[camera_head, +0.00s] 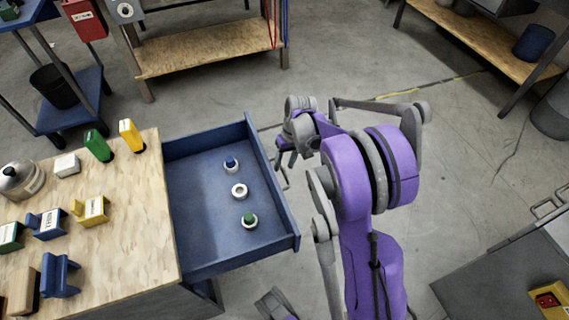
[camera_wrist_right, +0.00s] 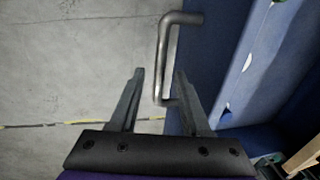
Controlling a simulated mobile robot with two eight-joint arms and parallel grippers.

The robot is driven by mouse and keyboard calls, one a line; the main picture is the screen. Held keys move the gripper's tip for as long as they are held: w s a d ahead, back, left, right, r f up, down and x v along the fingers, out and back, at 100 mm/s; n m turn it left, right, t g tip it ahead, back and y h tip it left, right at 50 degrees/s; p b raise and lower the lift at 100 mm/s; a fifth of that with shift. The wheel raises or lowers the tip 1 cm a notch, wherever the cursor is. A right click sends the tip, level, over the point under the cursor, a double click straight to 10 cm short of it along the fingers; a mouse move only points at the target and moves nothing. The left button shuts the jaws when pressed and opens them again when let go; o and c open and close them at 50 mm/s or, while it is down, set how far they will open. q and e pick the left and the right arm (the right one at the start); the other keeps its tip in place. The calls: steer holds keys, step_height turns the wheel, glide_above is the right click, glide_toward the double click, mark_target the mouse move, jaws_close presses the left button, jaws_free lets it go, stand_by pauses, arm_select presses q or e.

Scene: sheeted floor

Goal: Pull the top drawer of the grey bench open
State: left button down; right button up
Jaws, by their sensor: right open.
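The grey bench's top drawer (camera_head: 215,235) has blue walls and stands pulled out to the right of the wooden benchtop (camera_head: 120,240), its inside showing. Its bent metal bar handle (camera_wrist_right: 165,55) is on the blue drawer front, at left of that front in the right wrist view. My right gripper (camera_head: 287,156) is at the outer side of the drawer front. In the right wrist view its fingers (camera_wrist_right: 160,78) are apart, with the handle's bar between them and gaps on both sides. I do not see my left gripper.
Three small round items, including a white ring (camera_head: 239,191), lie in the drawer. Yellow, green and blue blocks and a metal kettle-like pot (camera_head: 20,180) stand on the benchtop. A grey surface (camera_head: 500,280) is at lower right. Bare floor lies beyond the drawer.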

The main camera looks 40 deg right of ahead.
step_height(320, 180, up, 10)
steer(key=d+p, duration=0.2)
steer(key=shift+s, duration=0.4)
steer(key=shift+a, duration=0.1)
